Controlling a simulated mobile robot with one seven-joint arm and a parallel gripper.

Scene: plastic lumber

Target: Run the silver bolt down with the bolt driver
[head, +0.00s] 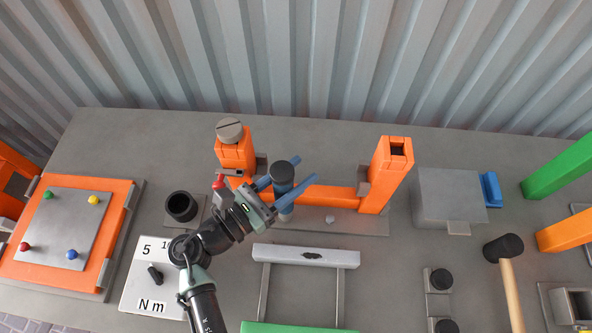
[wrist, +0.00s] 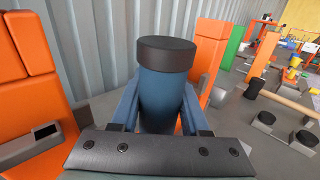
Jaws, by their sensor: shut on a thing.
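My gripper (head: 291,182) is shut on the bolt driver (head: 283,174), a blue upright cylinder with a black cap. In the wrist view the driver (wrist: 164,95) stands between my two blue fingers. A large grey slotted bolt head (head: 230,130) sits on top of the left orange post (head: 236,155). A small silver piece (head: 330,219) lies on the plate in front of the beam; I cannot tell which is the silver bolt.
A black round holder (head: 181,207) stands left of my gripper, above a dial panel (head: 152,275) marked 5, 10 and N m. The right orange post (head: 390,175) is close by.

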